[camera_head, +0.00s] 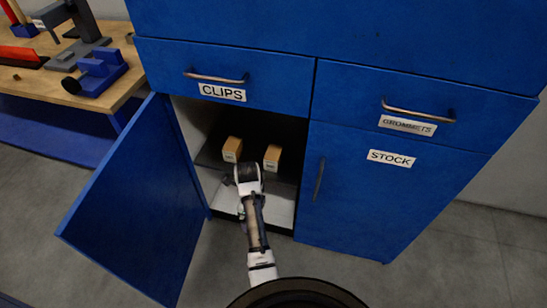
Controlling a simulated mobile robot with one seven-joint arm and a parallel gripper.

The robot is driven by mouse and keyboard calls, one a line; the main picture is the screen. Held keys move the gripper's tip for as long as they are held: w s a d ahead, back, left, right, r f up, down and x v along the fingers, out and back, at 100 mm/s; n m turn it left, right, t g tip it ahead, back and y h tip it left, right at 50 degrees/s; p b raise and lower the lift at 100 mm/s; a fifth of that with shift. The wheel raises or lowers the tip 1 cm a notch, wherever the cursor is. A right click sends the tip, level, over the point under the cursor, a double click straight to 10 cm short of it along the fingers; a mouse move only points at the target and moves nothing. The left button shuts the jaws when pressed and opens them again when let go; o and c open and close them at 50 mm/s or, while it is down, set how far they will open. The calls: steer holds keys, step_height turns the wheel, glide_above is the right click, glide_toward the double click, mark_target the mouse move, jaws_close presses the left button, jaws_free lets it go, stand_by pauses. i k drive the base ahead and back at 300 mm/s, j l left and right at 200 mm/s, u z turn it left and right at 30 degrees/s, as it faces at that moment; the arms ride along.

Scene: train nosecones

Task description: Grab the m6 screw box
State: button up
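Two small tan boxes stand on the dark shelf (212,158) inside the open left compartment of the blue cabinet. The left box (232,149) and the right box (272,157) each have a white label on the front, too small to read. I cannot tell which is the m6 screw box. My arm reaches into the compartment, and its end with my gripper (247,176) is just in front of and below the boxes, nearer the left one. The fingers are not clearly visible, so I cannot tell whether they are open or touching anything.
The blue cabinet door (140,205) stands open on the left. The CLIPS drawer (225,77), GROMMETS drawer (420,105) and STOCK door (375,195) are shut. A wooden workbench (28,85) with tools stands at the upper left. The grey floor (440,260) at right is clear.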

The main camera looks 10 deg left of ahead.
mark_target(275, 154)
steer(key=i, duration=1)
